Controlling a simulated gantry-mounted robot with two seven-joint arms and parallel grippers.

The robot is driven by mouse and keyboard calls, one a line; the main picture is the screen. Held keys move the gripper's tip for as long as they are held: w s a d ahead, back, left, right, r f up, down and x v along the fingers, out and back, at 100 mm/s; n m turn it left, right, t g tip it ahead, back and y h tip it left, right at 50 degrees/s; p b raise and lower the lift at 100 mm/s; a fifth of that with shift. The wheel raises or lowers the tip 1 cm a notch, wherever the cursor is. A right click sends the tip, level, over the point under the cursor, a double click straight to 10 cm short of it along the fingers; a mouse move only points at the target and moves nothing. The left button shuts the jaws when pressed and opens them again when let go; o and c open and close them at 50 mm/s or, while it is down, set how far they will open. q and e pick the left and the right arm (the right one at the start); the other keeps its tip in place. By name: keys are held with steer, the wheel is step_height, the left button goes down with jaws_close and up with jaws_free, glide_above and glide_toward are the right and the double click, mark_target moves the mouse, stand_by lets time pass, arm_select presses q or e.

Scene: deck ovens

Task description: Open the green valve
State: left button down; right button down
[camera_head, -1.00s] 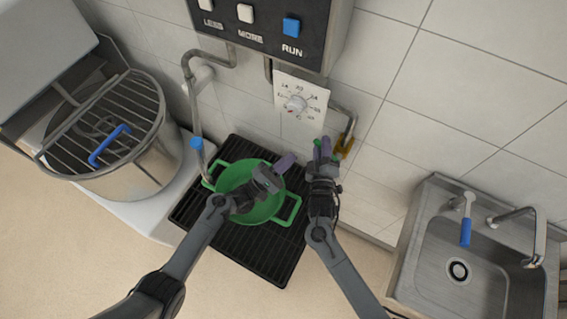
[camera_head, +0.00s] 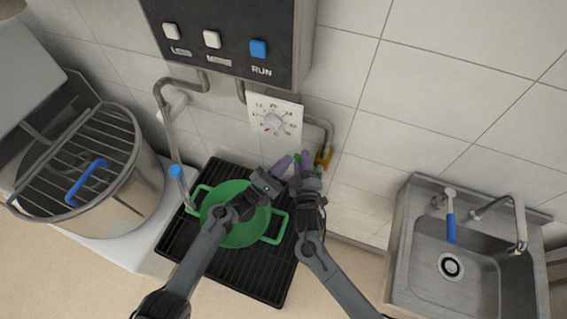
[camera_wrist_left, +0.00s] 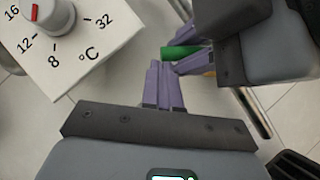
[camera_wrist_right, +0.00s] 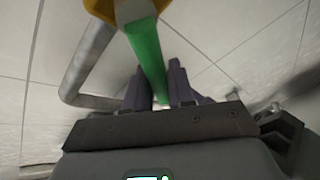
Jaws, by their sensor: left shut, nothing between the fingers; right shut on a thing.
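The green valve handle (camera_wrist_right: 147,62) is a lever on a yellow fitting (camera_wrist_right: 85,52) at the end of a grey pipe on the wall. My right gripper (camera_head: 303,162) is shut on the lever, with a purple finger on each side of it in the right wrist view. In the head view only a small green bit of the lever shows. My left gripper (camera_head: 281,164) is just left of the right one. Its purple fingers (camera_wrist_left: 160,82) are together and empty, close to the right gripper's fingers and a green end of the lever in the left wrist view.
A white temperature dial (camera_head: 275,120) is on the wall above the grippers. A green pot (camera_head: 236,232) stands on a black grate (camera_head: 180,240) below them. A blue-handled pipe (camera_head: 176,171) is on the left. A sink (camera_head: 410,250) stands to the right.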

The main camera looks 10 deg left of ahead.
steer(key=shift+s+a, duration=0.15)
steer(key=shift+a, duration=0.05)
steer(key=c, duration=1.1)
jaws_free()
steer(key=shift+f, duration=0.1)
steer(key=shift+o, duration=0.2)
steer(key=shift+s+d, duration=0.1)
